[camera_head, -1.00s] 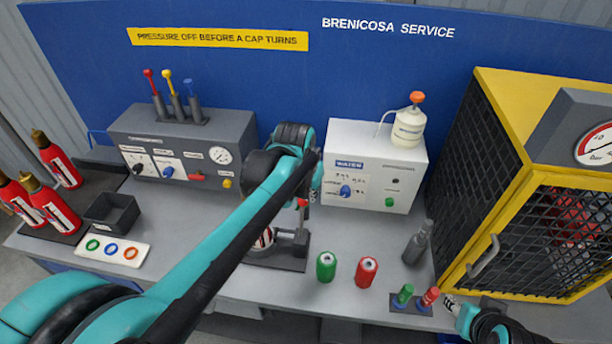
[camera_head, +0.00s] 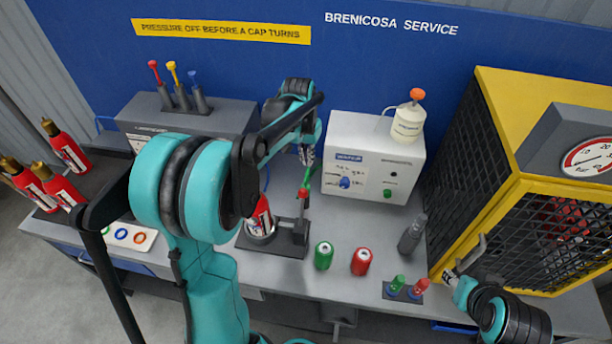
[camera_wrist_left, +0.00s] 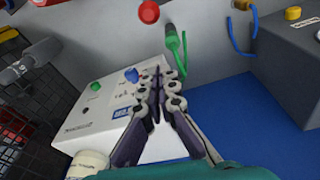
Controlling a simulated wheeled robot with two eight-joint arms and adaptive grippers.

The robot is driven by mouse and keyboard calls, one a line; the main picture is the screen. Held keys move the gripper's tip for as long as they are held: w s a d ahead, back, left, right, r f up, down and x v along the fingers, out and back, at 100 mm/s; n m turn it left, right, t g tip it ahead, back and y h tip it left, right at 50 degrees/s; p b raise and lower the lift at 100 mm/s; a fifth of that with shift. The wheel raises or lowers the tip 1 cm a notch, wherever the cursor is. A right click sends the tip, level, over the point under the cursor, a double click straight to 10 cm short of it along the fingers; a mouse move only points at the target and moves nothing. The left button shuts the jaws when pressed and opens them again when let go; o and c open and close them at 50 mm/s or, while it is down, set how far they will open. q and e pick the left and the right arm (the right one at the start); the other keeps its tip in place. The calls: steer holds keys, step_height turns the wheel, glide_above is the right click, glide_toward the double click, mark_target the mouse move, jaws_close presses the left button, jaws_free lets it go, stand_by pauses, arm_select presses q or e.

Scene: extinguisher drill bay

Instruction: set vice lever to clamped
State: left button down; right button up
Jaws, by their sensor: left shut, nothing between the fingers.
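The vice (camera_head: 272,243) stands on a dark base plate on the bench, with a red extinguisher (camera_head: 261,216) in it, partly hidden by my left arm. A red knob (camera_head: 303,193), seemingly the vice lever's end, shows on the vice's right side. What looks like the same red knob (camera_wrist_left: 148,11) is at the top of the left wrist view. My left gripper (camera_head: 306,158) is shut and empty, behind the knob and apart from it. Its closed fingers (camera_wrist_left: 158,72) point toward the knob side. My right gripper (camera_head: 452,277) is near the cage's front corner; its jaws are unclear.
A green-ended hose (camera_wrist_left: 174,40) lies close to my left fingertips. A white box (camera_head: 372,165) is to the right of that gripper. Green (camera_head: 324,255) and red (camera_head: 361,261) cylinders stand on the bench right of the vice. A yellow cage (camera_head: 500,170) fills the right.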

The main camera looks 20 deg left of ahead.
mark_target(302, 208)
arm_select(q)
step_height(302, 208, down, 10)
steer(key=w+r+b, duration=0.1)
steer(key=w, duration=0.1)
steer(key=s, duration=0.4)
steer(key=shift+s+d+r, duration=0.1)
steer(key=shift+s+d, duration=0.15)
steer(key=shift+s+r, duration=0.1)
